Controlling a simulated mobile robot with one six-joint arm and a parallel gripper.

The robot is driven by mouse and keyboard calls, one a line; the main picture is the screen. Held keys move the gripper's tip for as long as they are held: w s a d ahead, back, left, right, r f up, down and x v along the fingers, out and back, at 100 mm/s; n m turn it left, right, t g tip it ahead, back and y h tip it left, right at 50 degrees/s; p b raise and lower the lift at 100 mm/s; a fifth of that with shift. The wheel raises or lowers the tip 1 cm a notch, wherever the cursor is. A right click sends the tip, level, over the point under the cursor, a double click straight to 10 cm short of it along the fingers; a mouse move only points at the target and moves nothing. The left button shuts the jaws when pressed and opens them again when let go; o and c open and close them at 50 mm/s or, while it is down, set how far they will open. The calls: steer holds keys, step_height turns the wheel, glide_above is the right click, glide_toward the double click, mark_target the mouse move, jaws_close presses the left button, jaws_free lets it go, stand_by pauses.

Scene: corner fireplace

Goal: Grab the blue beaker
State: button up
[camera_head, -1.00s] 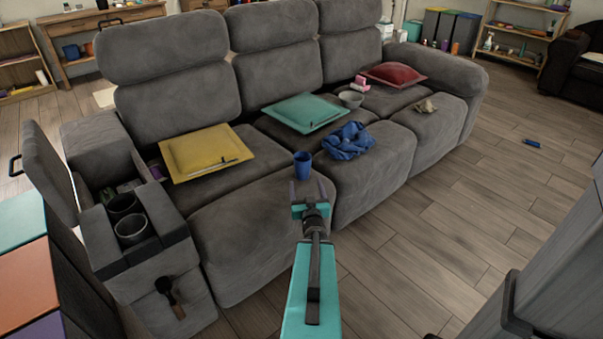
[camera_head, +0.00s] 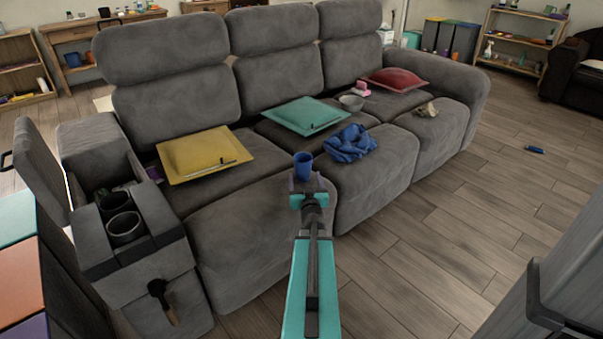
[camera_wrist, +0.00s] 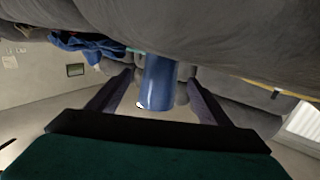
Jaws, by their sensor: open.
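The blue beaker (camera_head: 303,165) stands on the front of the grey sofa's seat, near the middle. My gripper (camera_head: 307,184) is open at the seat's front edge, just on the near side of the beaker. In the wrist view, which looks upside down, the beaker (camera_wrist: 158,82) shows between the two dark fingers and a little beyond them, with a gap on each side. The fingers do not appear to touch it. In the head view the gripper covers the beaker's lower part.
A blue crumpled cloth (camera_head: 349,143) lies right of the beaker. The armrest cup holders (camera_head: 122,226) are at left. Floor at right is mostly clear.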

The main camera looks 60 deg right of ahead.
mark_target(303, 170)
steer(key=shift+w+d, duration=0.3)
steer(key=shift+d, duration=0.1)
steer(key=shift+b+x, duration=0.8)
steer(key=shift+x, duration=1.8)
steer(key=shift+w+a, duration=0.1)
steer(key=c, duration=1.1)
